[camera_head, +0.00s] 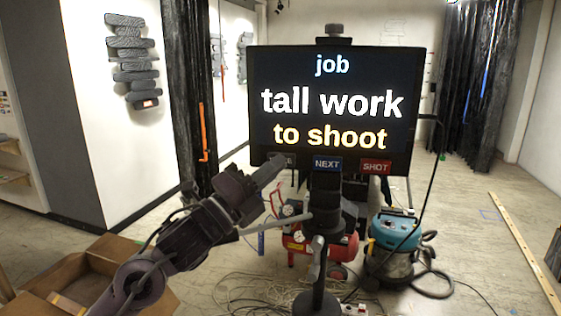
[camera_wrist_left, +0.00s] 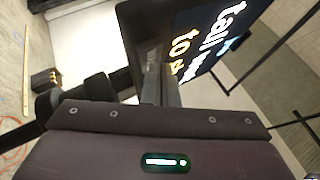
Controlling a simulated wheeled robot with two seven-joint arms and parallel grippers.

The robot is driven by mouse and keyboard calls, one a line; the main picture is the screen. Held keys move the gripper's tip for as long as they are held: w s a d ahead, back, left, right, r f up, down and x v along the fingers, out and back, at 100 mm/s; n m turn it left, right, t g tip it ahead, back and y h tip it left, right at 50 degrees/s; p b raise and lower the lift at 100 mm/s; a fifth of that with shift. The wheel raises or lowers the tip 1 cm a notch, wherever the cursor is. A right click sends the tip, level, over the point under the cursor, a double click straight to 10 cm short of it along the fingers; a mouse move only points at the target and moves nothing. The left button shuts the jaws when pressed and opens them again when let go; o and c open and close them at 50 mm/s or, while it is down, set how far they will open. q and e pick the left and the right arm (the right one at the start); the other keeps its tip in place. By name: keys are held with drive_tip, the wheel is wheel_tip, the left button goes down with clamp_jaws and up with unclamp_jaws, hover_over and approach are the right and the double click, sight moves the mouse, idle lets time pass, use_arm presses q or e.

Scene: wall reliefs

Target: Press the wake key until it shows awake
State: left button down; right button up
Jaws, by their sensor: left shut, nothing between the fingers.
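A black screen (camera_head: 336,75) on a stand reads "job", "tall work" and "to shoot". Along its bottom edge are a dark key (camera_head: 290,161) at the left, a blue NEXT key (camera_head: 327,165) and a red SHOT key (camera_head: 376,167). The dark key is mostly hidden behind my left gripper (camera_head: 277,162), so I cannot read its label or tell if the fingers touch it. The gripper is shut and empty, its tips at the screen's lower left corner. In the left wrist view, the shut fingers (camera_wrist_left: 158,82) point at the tilted screen (camera_wrist_left: 212,35). My right gripper is not in view.
A red compressor (camera_head: 296,240) and a blue vacuum (camera_head: 395,232) stand behind the screen's stand. Cables (camera_head: 260,292) lie on the floor. An open cardboard box (camera_head: 60,275) is at the lower left. Dark curtains (camera_head: 190,90) hang behind my left arm.

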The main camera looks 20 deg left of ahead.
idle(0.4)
use_arm(q)
drive_tip(key=shift+s+f+b, duration=0.15)
drive_tip(key=shift+s+b, duration=0.2)
drive_tip(key=shift+s, duration=0.45)
drive_tip(key=shift+s+d, duration=0.1)
drive_tip(key=shift+s, duration=0.05)
drive_tip(key=s+b, duration=0.1)
drive_tip(key=s, duration=0.1)
drive_tip(key=s+b, duration=0.1)
drive_tip(key=s, duration=0.1)
drive_tip(key=shift+s+d, duration=0.2)
drive_tip(key=shift+s, duration=0.15)
idle(0.5)
